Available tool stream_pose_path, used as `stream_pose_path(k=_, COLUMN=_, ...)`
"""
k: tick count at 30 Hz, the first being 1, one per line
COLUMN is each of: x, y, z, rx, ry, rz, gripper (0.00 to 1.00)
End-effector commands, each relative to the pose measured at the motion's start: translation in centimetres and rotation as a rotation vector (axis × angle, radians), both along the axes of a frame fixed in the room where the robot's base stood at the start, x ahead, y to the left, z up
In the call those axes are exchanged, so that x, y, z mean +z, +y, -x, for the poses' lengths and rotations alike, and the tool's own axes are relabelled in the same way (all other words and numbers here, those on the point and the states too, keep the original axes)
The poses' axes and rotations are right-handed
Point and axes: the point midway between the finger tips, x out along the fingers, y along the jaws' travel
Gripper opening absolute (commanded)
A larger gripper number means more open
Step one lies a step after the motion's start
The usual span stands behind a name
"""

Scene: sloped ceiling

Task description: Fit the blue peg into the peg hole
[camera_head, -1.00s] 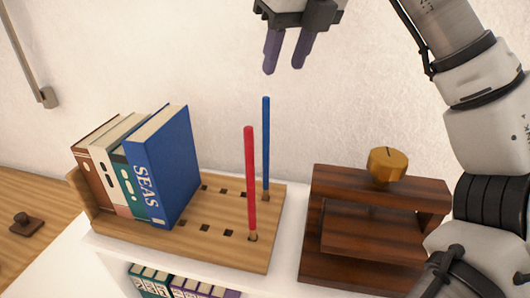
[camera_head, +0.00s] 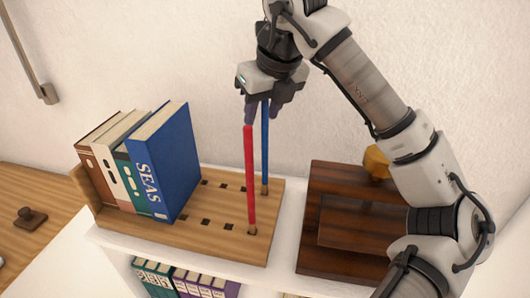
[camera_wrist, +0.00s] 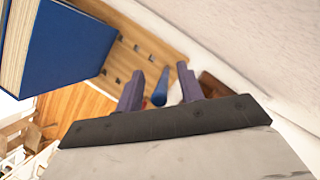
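The blue peg (camera_head: 265,150) stands upright at the back right of the wooden board, its foot at a hole there. The red peg (camera_head: 250,180) stands upright nearer the front edge. My gripper (camera_head: 263,114) points down over the top of the blue peg, which hides that top in the head view. In the wrist view my gripper (camera_wrist: 161,88) is open, and the blue peg (camera_wrist: 160,88) shows between its two purple fingers, with gaps on both sides. Several empty square holes lie in the board (camera_head: 196,247).
Several books lean at the board's left end, the blue one (camera_head: 165,160) nearest the holes; it also shows in the wrist view (camera_wrist: 65,50). A dark wooden stand (camera_head: 345,235) with a golden knob (camera_head: 376,160) is at the right, partly behind my arm. A wall is behind.

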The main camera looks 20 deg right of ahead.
Motion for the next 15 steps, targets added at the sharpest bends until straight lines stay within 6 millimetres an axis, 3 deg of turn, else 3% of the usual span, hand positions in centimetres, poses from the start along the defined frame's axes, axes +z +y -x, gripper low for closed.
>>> stream_pose_path(k=5, x=-0.06, y=0.01, z=-0.02, rx=0.0, ry=0.0, rz=0.0, gripper=0.38)
stream_pose_path(k=15, x=-0.03, y=0.0, z=-0.01, rx=0.0, ry=0.0, rz=0.0, gripper=0.0)
